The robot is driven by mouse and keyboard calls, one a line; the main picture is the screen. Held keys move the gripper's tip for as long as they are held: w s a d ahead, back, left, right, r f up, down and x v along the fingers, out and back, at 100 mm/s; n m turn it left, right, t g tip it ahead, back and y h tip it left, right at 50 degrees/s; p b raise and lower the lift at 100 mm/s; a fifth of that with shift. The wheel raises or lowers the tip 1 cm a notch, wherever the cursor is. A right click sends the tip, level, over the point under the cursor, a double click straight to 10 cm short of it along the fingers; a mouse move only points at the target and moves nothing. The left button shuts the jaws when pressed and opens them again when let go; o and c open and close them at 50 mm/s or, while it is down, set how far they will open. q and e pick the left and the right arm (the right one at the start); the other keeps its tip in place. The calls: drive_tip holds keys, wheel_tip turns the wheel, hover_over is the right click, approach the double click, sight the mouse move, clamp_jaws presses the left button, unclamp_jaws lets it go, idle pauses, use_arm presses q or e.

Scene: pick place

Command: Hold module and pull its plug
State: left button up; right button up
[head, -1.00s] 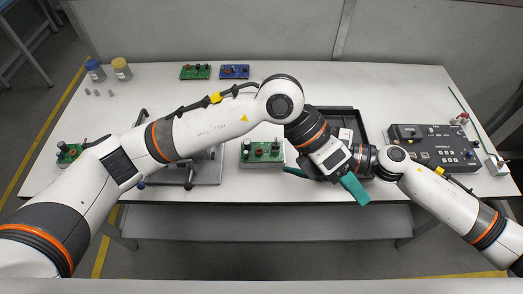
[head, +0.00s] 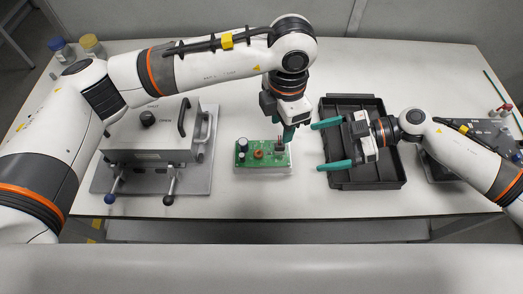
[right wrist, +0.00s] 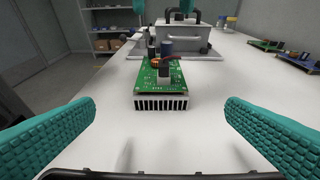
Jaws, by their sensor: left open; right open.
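The module is a green circuit board (head: 256,152) on a finned metal heat sink, lying on the table. It also shows straight ahead in the right wrist view (right wrist: 150,78).
A black tray (head: 391,172) lies under and behind my right gripper. A grey test box (head: 150,157) with handles and clamps stands left of the module. A control panel (head: 440,172) is at the right, partly hidden. Bottles (head: 92,46) stand back left. The table front is clear.

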sight(287, 153)
use_arm(q)
drive_tip(key=shift+w+f, duration=0.15)
use_arm(e)
drive_tip(key=shift+w+a+f, duration=0.2)
drive_tip(key=shift+a+f, duration=0.05)
drive_tip(key=x, duration=1.1)
drive_tip(key=shift+s+a, duration=0.15)
drive_tip(key=shift+a, duration=0.1)
